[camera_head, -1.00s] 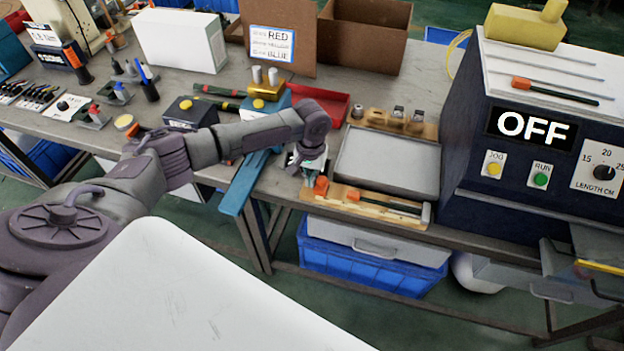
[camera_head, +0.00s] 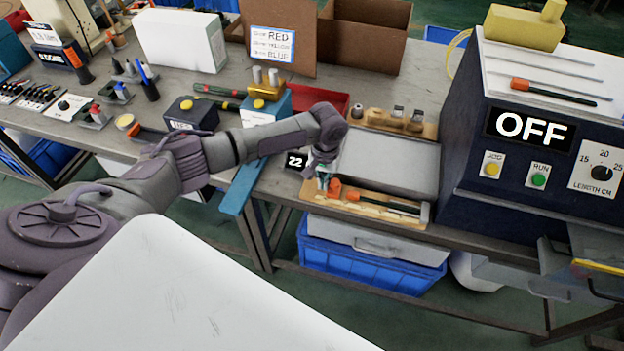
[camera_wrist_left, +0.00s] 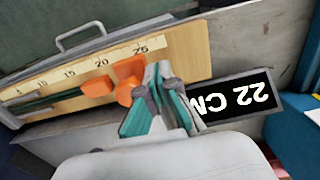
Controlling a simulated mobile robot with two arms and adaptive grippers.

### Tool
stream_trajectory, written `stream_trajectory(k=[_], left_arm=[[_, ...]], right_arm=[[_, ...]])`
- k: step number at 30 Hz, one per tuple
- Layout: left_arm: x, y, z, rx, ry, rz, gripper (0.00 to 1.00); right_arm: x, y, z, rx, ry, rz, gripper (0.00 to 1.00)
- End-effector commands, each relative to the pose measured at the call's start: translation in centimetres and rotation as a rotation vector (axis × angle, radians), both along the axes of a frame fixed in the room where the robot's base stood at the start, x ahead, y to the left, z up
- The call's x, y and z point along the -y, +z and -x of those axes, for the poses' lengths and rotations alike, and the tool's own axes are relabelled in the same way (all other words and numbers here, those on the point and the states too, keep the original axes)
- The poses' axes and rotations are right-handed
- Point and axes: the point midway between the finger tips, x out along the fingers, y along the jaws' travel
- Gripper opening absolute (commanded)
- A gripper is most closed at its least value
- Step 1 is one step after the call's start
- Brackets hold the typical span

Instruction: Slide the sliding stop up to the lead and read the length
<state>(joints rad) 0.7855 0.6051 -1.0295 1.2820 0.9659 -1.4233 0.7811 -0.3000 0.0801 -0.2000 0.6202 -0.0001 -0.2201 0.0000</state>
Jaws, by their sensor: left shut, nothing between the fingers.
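The wooden measuring board (camera_head: 385,212) lies at the table's front edge, with a scale marked up to 25 in the left wrist view (camera_wrist_left: 185,55). On it lies the dark lead (camera_head: 390,203) with an orange end (camera_wrist_left: 97,87) near the 20 mark. The orange sliding stop (camera_wrist_left: 129,72) is right beside that end; I cannot tell whether they touch. It also shows in the head view (camera_head: 334,187). My left gripper (camera_wrist_left: 158,74) is shut and empty, against or close to the stop's 25-mark side. The black display (camera_wrist_left: 235,100) reads 22 CM, upside down there. My right gripper is out of view.
A grey tray (camera_head: 388,188) lies behind the board, and a wooden holder (camera_head: 395,123) with small parts stands beyond it. The machine (camera_head: 462,150) reading OFF stands at the right. A blue box (camera_head: 268,112) stands left of the red tray (camera_head: 322,98).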

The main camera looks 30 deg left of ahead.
Motion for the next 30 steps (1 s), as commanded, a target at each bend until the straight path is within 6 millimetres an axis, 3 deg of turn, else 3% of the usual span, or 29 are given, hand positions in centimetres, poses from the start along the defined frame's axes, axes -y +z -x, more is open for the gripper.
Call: stream_trajectory(k=[19,30], left_arm=[[2.3,0.1,-0.6,0.000,0.000,0.002,0.00],[2.4,0.0,-0.5,0.002,-0.002,0.004,0.00]], right_arm=[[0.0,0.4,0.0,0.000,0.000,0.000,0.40],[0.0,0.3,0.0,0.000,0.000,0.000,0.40]])
